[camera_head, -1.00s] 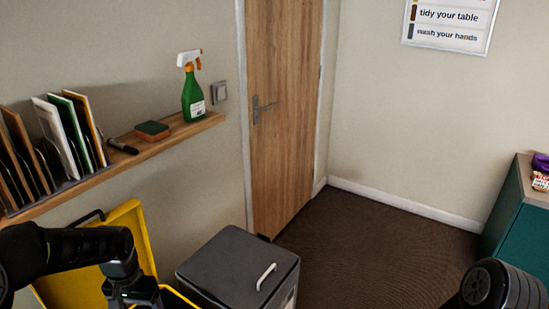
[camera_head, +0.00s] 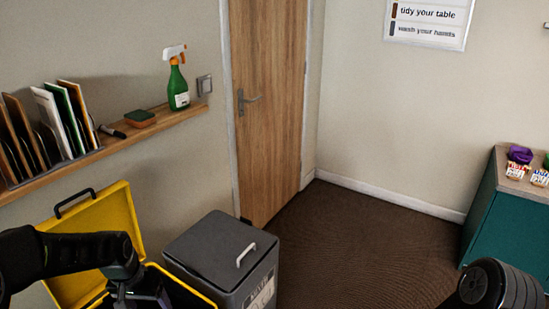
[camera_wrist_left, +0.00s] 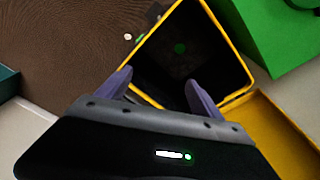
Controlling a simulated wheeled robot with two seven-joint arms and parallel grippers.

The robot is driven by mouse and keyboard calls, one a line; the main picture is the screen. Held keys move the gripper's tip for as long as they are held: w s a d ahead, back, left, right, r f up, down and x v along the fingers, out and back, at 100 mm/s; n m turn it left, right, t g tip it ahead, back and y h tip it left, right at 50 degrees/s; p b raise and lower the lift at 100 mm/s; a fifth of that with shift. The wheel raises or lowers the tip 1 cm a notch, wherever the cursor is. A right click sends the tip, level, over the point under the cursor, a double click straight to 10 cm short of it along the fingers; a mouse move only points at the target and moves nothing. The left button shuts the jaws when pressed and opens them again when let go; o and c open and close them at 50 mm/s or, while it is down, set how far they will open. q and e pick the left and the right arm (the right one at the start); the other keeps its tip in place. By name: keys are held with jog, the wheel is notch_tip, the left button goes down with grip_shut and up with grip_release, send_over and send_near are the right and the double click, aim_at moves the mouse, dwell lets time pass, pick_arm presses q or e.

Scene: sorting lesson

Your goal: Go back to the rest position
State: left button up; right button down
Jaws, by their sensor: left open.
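My left gripper (camera_wrist_left: 160,90) is open, with its two fingers apart and nothing visible between them. In the wrist view it is over the open yellow box (camera_wrist_left: 208,18), whose inside is dark. The fingertips are hard to make out there. Part of my right arm shows at the bottom right; its gripper is out of view.
A grey lidded bin (camera_head: 205,246) stands right of the box. A wall shelf (camera_head: 175,118) holds upright folders, a sponge (camera_head: 140,117) and a spray bottle (camera_head: 178,85). A teal cabinet (camera_head: 500,232) stands at right. Brown floor (camera_head: 350,250) between is clear.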

pick_arm(q)
jog(key=s+d+f+n+t+h+b, duration=0.1)
jog(key=s+d+f+t+h+b, duration=0.15)
jog(key=d+f, duration=1.5)
jog(key=s+d+f+g+b, duration=0.2)
jog(key=s+d+f, duration=0.3)
jog(key=s, duration=0.3)
jog(key=s+d+f+g+h+b, duration=0.1)
jog(key=s+d+f+b, duration=0.1)
jog(key=s+d+f, duration=0.4)
jog(key=s, duration=0.3)
jog(key=shift+d+f+g, duration=0.2)
jog(key=shift+f+g, duration=0.05)
jog(key=shift+g, duration=0.1)
jog(key=shift+h, duration=0.25)
jog(key=shift+b, duration=0.3)
